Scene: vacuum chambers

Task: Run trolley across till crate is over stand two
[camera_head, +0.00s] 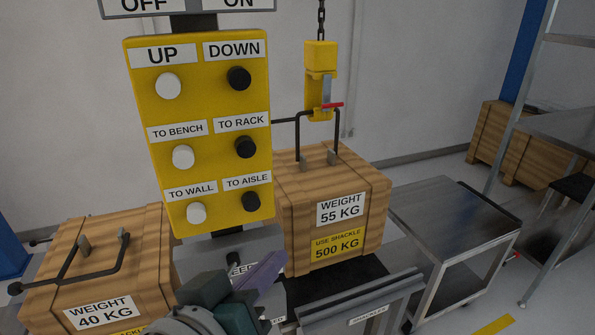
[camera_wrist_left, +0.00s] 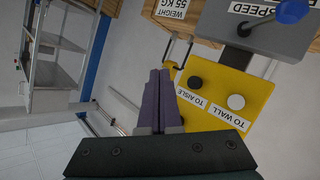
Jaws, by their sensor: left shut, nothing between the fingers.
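A yellow control panel (camera_head: 213,130) with white and black buttons labelled UP, DOWN, TO BENCH, TO RACK, TO WALL and TO AISLE stands in front of me. A yellow hook block (camera_head: 320,62) with a red bar hangs on a chain at the black handle of the wooden 55 KG crate (camera_head: 292,235); I cannot tell whether they are joined. The crate is just above or on a dark surface (camera_head: 345,283). My left gripper (camera_head: 268,268), with purple fingers, is shut and empty below the panel. The wrist view shows the panel (camera_wrist_left: 218,82) beside its fingers. The trolley and stand two cannot be identified.
A wooden 40 KG crate (camera_head: 148,250) stands at left. A metal cart (camera_head: 450,222) is right of the 55 KG crate, with a rack and more crates (camera_head: 490,142) beyond. A grey box with a blue knob (camera_wrist_left: 291,11) and SPEED label adjoins the panel.

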